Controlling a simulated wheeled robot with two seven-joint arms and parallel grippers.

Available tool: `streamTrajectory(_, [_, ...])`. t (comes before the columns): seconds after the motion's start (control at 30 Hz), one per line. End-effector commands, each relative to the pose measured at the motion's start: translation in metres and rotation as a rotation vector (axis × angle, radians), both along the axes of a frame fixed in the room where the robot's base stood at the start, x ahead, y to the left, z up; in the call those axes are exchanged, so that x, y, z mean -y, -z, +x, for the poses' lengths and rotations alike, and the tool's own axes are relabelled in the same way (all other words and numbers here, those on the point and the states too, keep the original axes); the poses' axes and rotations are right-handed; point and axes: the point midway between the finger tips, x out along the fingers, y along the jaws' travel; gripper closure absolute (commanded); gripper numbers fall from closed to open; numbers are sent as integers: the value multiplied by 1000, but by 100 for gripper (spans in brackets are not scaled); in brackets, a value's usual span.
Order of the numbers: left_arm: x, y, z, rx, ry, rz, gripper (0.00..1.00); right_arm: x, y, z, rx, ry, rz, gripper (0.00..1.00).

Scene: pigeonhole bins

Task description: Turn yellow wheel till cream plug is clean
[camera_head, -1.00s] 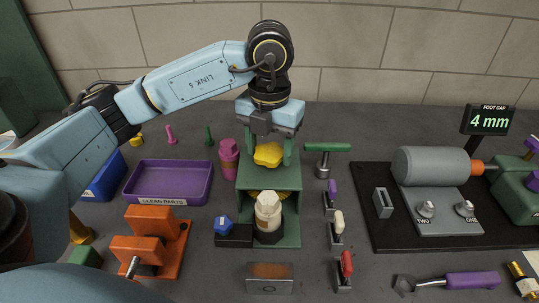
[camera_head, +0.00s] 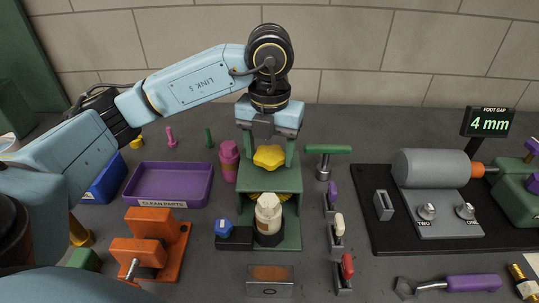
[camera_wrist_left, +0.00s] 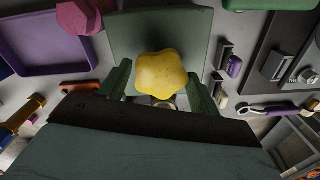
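The yellow wheel (camera_head: 269,156), a lobed knob, sits on top of a green housing (camera_head: 285,180). My left gripper (camera_head: 268,150) comes down over it from above, one green finger on each side, and appears shut on it. The wheel also shows between the fingers in the left wrist view (camera_wrist_left: 162,75). The cream plug (camera_head: 268,210) stands upright in the housing's open front, in a dark holder below the wheel. Yellow bristles show behind its top. The picture is too small to tell how clean it is. My right gripper is not in view.
A purple tray (camera_head: 170,182) labelled CLEAN PARTS lies left of the housing, with a pink container (camera_head: 229,160) between. A blue plug (camera_head: 223,228) on a black block stands front left. A green-handled tool (camera_head: 326,150) and several levers stand close on the right.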

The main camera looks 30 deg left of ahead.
Motion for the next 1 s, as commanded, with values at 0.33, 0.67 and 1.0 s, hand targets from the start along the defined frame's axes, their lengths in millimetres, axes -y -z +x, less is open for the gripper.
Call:
streamTrajectory(0.33, [0, -1, 0, 0, 2, 0, 72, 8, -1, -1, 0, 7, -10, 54])
streamTrajectory(0.67, [0, 1, 0, 2, 96, 0, 72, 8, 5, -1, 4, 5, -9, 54])
streamTrajectory(1.0, [-1, 1, 0, 1, 257, 1, 26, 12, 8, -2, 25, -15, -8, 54])
